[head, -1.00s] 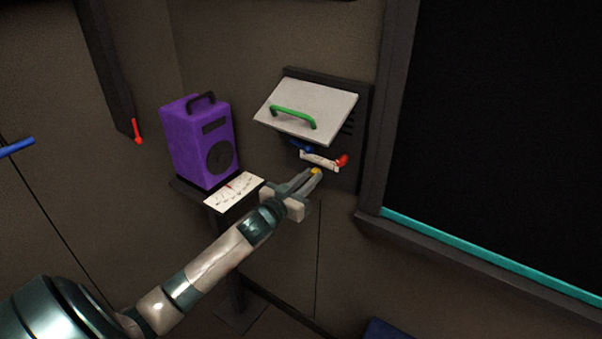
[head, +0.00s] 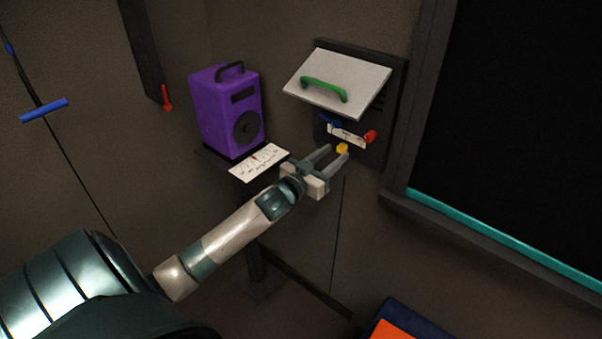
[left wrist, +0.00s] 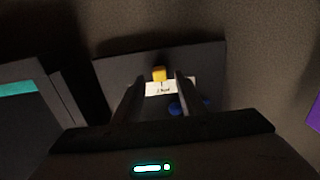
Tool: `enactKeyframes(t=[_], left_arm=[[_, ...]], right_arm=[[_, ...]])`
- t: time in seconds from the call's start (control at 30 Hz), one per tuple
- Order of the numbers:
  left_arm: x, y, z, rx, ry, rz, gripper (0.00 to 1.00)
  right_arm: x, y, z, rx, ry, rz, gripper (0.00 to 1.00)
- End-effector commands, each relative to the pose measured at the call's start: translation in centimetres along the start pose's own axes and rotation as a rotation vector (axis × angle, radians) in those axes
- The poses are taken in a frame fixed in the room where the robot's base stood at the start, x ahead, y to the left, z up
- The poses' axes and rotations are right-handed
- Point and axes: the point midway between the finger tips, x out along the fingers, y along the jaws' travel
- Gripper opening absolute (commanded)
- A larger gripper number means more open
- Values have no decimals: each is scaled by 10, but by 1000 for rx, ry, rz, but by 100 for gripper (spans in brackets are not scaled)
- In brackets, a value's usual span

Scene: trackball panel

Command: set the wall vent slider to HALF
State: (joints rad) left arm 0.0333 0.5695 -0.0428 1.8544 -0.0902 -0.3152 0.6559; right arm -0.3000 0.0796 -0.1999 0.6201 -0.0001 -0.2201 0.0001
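The wall vent is a dark plate (head: 397,75) with a tilted white flap (head: 345,72) and a green handle (head: 324,88). Below the flap are a white label strip (head: 346,135), a blue piece (head: 329,119), a red knob (head: 370,137) and a small yellow knob (head: 342,148). My left gripper (head: 336,153) is open at the yellow knob. In the left wrist view the yellow knob (left wrist: 159,73) shows between the fingertips, with a gap on each side. The label's lettering is too small to read surely. My right gripper is out of view.
A purple speaker (head: 226,110) stands on a small dark shelf left of the vent, with a white scale card (head: 259,162) in front. A large black framed panel with a teal ledge (head: 480,236) is to the right. An orange and navy object (head: 392,330) is low down.

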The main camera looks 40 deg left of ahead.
Motion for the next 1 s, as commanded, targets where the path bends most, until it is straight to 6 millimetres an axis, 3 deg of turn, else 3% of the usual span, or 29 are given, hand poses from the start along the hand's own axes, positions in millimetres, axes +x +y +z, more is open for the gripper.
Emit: enactKeyframes(t=[0.7, 1.0], left_arm=[[-116, 0, 4, 0, -2, 1, 38], [-150, 0, 2, -1, -1, 1, 38]], right_arm=[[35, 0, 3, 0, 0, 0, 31], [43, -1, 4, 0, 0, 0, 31]])
